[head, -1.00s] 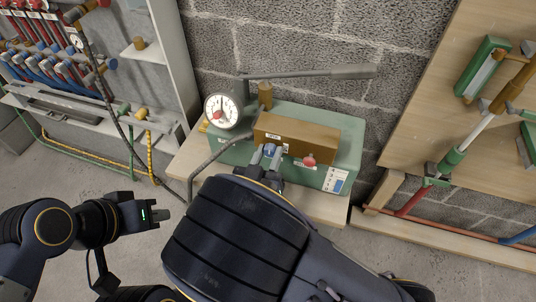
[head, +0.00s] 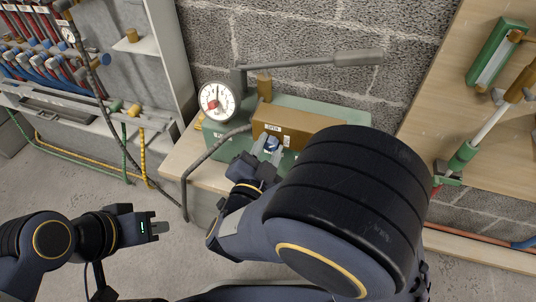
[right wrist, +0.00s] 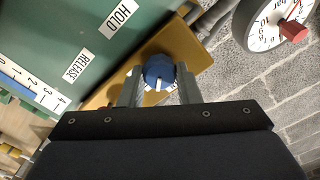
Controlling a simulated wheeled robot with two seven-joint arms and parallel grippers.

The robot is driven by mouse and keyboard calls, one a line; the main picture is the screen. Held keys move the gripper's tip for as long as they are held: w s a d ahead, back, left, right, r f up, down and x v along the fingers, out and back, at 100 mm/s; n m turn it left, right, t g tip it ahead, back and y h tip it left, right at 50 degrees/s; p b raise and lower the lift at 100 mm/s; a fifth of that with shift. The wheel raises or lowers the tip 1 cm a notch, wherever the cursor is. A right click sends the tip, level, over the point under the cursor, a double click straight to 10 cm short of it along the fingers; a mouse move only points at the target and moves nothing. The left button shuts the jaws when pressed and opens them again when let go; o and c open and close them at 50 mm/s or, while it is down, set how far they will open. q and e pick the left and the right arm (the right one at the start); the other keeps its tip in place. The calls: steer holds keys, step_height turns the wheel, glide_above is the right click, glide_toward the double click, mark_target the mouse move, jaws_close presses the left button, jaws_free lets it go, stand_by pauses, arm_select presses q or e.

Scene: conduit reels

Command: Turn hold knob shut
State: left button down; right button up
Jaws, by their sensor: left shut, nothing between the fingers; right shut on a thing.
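The hold knob is a blue knob (head: 271,144) with a white pointer mark, on the brown block (head: 297,123) of a green pump unit. It shows close up in the right wrist view (right wrist: 157,69), near the white HOLD label (right wrist: 119,19). My right gripper (head: 269,150) is shut on the knob, one finger on each side of it. My left gripper (head: 157,227) is shut and empty, low at the left above the floor, away from the unit. My right arm hides the right part of the unit.
A pressure gauge (head: 217,99) and a grey hose (head: 207,156) are left of the block. A long grey lever (head: 325,60) runs above it. A rack of hoses (head: 38,70) stands at the left, a wooden board (head: 440,110) at the right.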

steer(key=m+b, duration=0.2)
steer(key=m, duration=0.1)
steer(key=m+b, duration=0.1)
steer(key=b, duration=0.1)
steer(key=shift+f+m, duration=0.3)
steer(key=shift+r+m+b, duration=0.15)
steer(key=shift+m+b, duration=0.6)
steer(key=shift+m, duration=0.85)
steer(key=o, duration=1)
steer(key=shift+s, duration=0.15)
steer(key=shift+s+a+r, duration=0.15)
steer(key=shift+s, duration=0.15)
steer(key=p+v, duration=0.2)
steer(key=v, duration=0.5)
